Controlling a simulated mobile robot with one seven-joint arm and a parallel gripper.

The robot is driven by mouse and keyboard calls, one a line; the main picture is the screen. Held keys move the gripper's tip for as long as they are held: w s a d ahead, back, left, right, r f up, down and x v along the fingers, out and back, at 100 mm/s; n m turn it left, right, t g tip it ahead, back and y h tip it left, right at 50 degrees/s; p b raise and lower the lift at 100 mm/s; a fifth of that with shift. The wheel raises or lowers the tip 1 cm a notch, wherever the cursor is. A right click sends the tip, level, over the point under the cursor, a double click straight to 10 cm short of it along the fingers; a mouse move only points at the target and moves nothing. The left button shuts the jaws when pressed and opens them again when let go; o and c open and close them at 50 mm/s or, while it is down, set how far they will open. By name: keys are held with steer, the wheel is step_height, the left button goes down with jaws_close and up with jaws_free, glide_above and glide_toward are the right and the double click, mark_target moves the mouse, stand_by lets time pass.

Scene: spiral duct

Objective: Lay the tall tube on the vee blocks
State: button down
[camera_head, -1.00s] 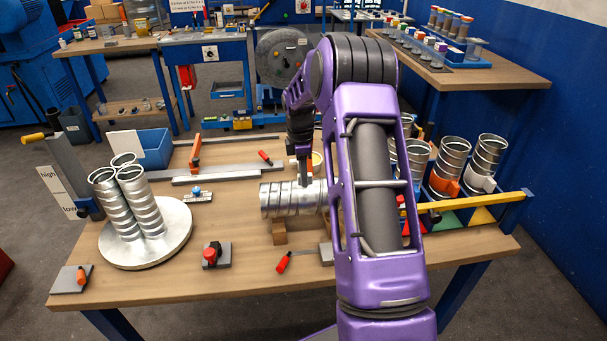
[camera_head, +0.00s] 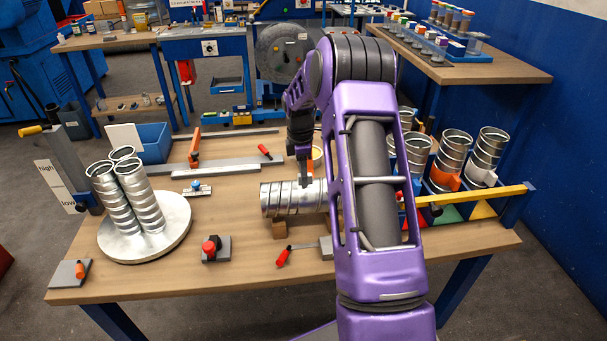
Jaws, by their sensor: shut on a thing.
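A silver spiral tube (camera_head: 290,198) lies on its side near the middle of the workbench. Its right part is hidden behind my purple arm. A wooden block (camera_head: 279,229) shows under its left part; any other support is hidden by my arm. I cannot tell whether the tube touches the block. My gripper (camera_head: 304,180) points down and is shut on the tube's upper side. Three more silver tubes (camera_head: 128,200) stand upright, close together, on a round metal plate (camera_head: 175,240) at the left.
More tubes (camera_head: 452,155) stand at the right behind a yellow bar (camera_head: 475,196). A red-knobbed tool (camera_head: 213,249) and a red-handled tool (camera_head: 284,256) lie in front. A long grey rail (camera_head: 225,167) and a blue bin (camera_head: 154,142) are behind.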

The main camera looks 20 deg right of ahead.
steer(key=shift+f, duration=0.6)
steer(key=c, duration=0.7)
jaws_free()
steer(key=shift+f, duration=0.1)
steer(key=r, duration=1.1)
steer(key=a+r+p, duration=0.1)
steer(key=r, duration=0.5)
steer(key=shift+w+r, duration=0.1)
steer(key=shift+r, duration=0.2)
